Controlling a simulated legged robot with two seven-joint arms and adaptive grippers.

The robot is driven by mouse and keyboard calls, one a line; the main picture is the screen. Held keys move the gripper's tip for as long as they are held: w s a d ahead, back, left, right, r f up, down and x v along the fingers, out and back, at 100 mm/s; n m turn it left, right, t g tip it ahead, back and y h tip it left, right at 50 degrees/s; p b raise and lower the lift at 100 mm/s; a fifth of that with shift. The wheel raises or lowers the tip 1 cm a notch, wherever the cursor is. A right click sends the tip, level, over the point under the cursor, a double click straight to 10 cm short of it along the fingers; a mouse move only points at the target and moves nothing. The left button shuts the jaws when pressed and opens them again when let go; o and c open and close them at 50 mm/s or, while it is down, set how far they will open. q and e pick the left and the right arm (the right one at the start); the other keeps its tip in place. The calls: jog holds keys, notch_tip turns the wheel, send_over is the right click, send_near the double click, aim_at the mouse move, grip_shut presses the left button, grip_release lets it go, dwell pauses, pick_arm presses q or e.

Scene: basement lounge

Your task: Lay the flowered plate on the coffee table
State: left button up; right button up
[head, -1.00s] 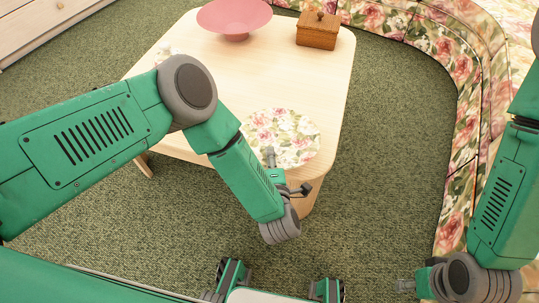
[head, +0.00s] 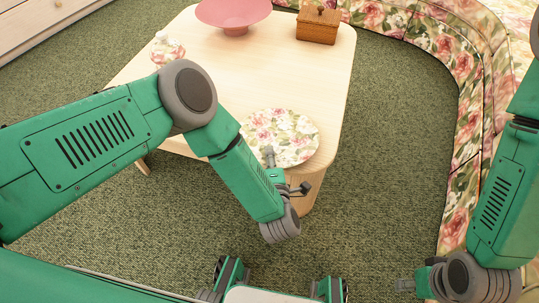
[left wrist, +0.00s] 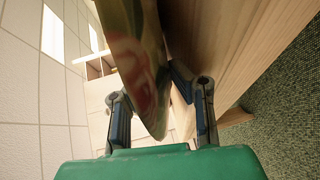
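The flowered plate (head: 290,130) is round, white with pink flowers and green leaves. It is over the near right part of the pale wood coffee table (head: 265,75), close to its front edge. My left gripper (head: 278,168) is at the plate's near rim, one finger above it. In the left wrist view the plate (left wrist: 140,60) is seen nearly edge-on between my left fingers (left wrist: 155,95), beside the table's wood surface (left wrist: 225,45); one fingertip is hidden behind it. Whether the plate touches the table is unclear. My right gripper (head: 405,285) is low at the right, away from the table, barely visible.
A small flowered pot (head: 167,52) stands at the left, partly behind my left arm. A flowered sofa (head: 465,115) curves along the right. The tabletop's middle is clear.

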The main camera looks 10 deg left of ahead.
pick_arm(q)
jog(key=shift+s+f, duration=0.45)
jog(key=shift+f, duration=0.25)
jog(key=v, duration=0.4)
jog(key=r+v, duration=0.1)
jog(key=v, duration=0.1)
jog(key=shift+w+d, duration=0.15)
jog(key=shift+d, duration=0.05)
jog(key=shift+s+d+r, duration=0.1)
jog(key=shift+s+r, duration=0.1)
jog(key=shift+s, duration=0.2)
pick_arm(e)
jog(key=shift+w+f, duration=0.15)
jog(key=shift+w, duration=0.05)
jog(key=shift+w, duration=0.1)
pick_arm(q)
jog(key=shift+r, duration=0.1)
